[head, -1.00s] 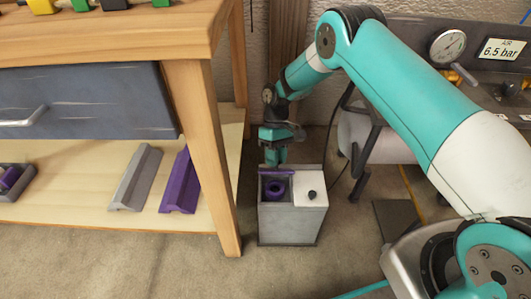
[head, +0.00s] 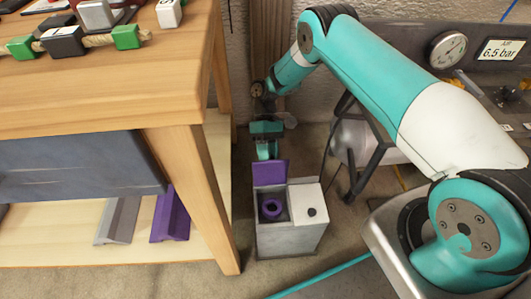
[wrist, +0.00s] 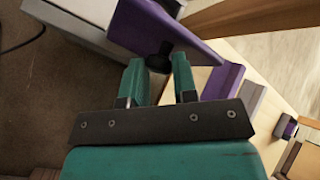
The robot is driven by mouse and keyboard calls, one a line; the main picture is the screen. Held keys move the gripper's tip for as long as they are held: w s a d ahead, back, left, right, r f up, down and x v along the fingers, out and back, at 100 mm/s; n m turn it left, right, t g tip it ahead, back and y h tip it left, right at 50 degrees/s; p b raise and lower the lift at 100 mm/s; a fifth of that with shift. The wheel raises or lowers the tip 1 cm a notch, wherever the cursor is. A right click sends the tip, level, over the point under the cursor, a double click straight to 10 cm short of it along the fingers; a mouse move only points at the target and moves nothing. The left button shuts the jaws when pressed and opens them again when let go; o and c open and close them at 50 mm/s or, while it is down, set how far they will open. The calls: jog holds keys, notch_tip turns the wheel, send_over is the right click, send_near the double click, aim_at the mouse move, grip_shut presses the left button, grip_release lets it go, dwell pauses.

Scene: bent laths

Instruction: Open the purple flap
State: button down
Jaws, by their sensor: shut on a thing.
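A grey box (head: 290,240) stands on the floor beside the bench leg. The purple flap (head: 270,172) is raised at the back of its left compartment, with its broad face turned to the head camera. A purple ring (head: 271,208) shows inside that open compartment. The white flap (head: 307,203) with a black knob lies shut on the right. My gripper (head: 266,152) is behind the raised flap, and its fingertips are partly hidden there. In the wrist view my gripper (wrist: 157,62) is shut on the dark knob (wrist: 160,55) of the purple flap (wrist: 148,25).
The wooden bench (head: 183,128) stands close on the left, its leg near the box. A grey bar (head: 118,221) and a purple bar (head: 170,217) lie on its lower shelf. A gauge panel (head: 470,62) is at the right.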

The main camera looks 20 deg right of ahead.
jog(key=shift+w+d+f, duration=0.5)
jog(key=shift+f, duration=0.3)
jog(key=c, duration=0.9)
grip_release()
jog(key=shift+a, duration=0.2)
jog(key=shift+w+r, duration=0.1)
jog(key=shift+r, duration=0.05)
